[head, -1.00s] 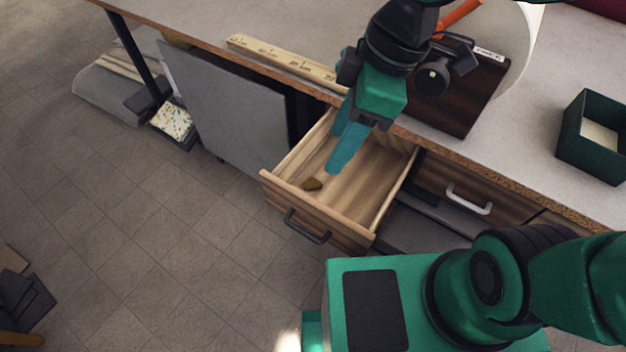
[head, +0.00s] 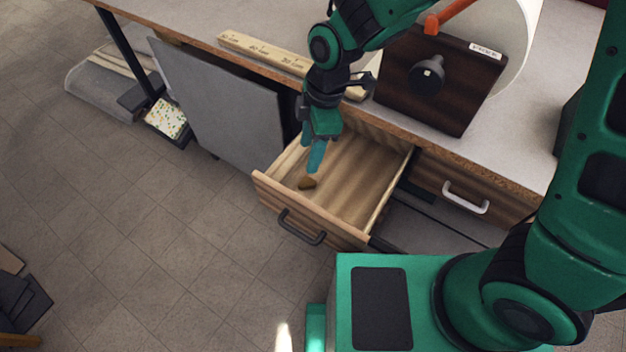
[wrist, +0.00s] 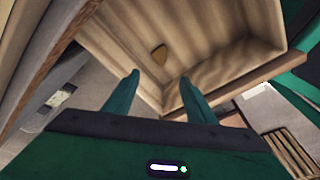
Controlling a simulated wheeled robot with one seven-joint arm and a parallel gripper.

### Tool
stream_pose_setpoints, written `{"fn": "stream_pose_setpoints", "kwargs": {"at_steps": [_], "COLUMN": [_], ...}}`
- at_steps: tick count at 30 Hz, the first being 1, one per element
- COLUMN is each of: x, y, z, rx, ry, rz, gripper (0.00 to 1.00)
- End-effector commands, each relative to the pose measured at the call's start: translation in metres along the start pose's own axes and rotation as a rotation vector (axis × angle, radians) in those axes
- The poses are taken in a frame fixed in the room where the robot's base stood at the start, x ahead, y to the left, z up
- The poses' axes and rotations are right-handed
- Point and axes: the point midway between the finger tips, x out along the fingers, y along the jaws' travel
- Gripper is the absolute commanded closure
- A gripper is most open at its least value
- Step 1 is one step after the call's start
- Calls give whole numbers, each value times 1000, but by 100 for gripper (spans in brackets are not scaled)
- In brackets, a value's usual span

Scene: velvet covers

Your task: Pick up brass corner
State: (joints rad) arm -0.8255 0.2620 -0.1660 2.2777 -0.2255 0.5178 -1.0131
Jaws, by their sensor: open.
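The brass corner (head: 307,182) is a small brown-gold piece lying on the floor of the open wooden drawer (head: 352,188), near its front left. It also shows in the wrist view (wrist: 159,55), ahead of the fingertips and roughly between their lines. My gripper (head: 316,155) points down into the drawer, just above and behind the brass corner in the head view. In the wrist view its two teal fingers (wrist: 158,82) are apart with nothing between them. They do not appear to touch the brass corner.
The drawer front has a dark handle (head: 301,227). The worktop edge runs above the drawer, with a wooden ruler (head: 262,50) and a dark wooden block with a knob (head: 455,95) on it. A closed drawer with a pale handle (head: 465,198) is to the right.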

Motion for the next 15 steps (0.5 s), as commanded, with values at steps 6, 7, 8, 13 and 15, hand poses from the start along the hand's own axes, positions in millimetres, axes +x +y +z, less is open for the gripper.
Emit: {"fn": "stream_pose_setpoints", "kwargs": {"at_steps": [6, 7, 8, 13, 15], "x": [21, 25, 30, 54, 60], "y": [3, 3, 3, 3, 3], "z": [1, 1, 1, 2, 2], "rx": [-27, -27, -27, -28, -28], "ry": [-26, -27, -27, -26, -26], "rz": [2, 1, 2, 1, 2], "gripper": [49, 49, 49, 49, 49]}}
